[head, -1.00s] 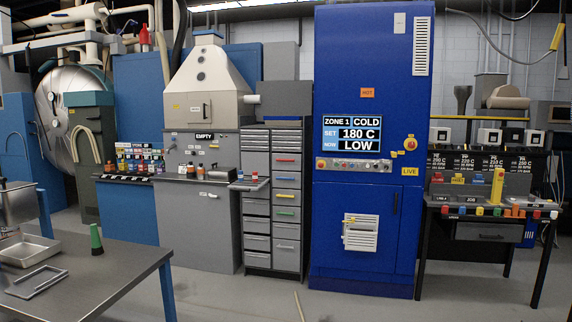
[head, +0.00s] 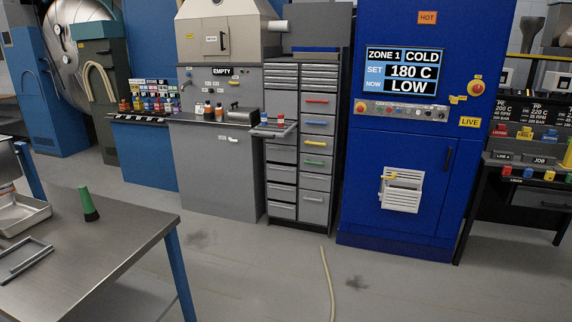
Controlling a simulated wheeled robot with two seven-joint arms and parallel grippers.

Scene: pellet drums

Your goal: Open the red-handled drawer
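The drawer with the red handle (head: 317,101) is in the right column of the grey drawer cabinet (head: 297,222), near the middle of the head view. It looks closed, its front level with the drawers around it. Below it are drawers with a blue handle (head: 317,124), a yellow handle (head: 316,143) and a green handle (head: 315,162). In the left column one drawer or tray (head: 273,129) sticks out, with small bottles on it. Neither of my grippers is in view.
A tall blue cabinet (head: 400,160) stands right of the drawers. A pale hose (head: 326,285) lies on the otherwise open floor before them.

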